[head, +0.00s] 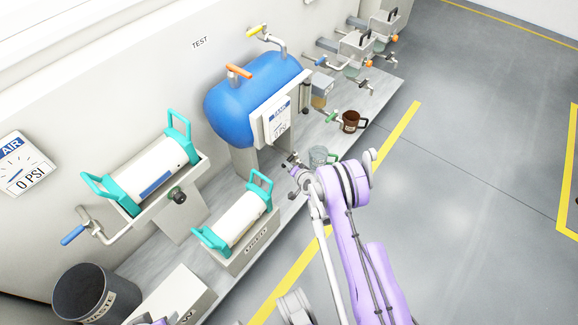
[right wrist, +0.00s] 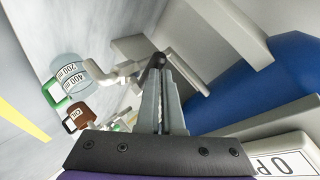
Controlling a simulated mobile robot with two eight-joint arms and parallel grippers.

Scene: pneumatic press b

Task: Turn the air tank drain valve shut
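The blue air tank (head: 240,108) stands on the bench against the wall, with an orange-handled valve (head: 238,71) on top. A pale pipe with a downturned spout (right wrist: 105,78) shows beside the clear measuring jug (right wrist: 68,72) in the right wrist view. My right gripper (head: 291,162) is at the low front side of the tank, next to the jug (head: 320,155). In the right wrist view its fingers (right wrist: 158,85) are close together, at a dark part (right wrist: 155,62) by the pipe, likely the drain valve handle. Whether they clamp it is unclear. My left gripper is not clearly visible.
A brown mug (head: 351,120) stands behind the jug. A yellow-handled valve (head: 256,32) is behind the tank. Teal-handled cylinders (head: 152,170) and a dark waste bin (head: 92,292) are at the left. The floor right of the bench is clear.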

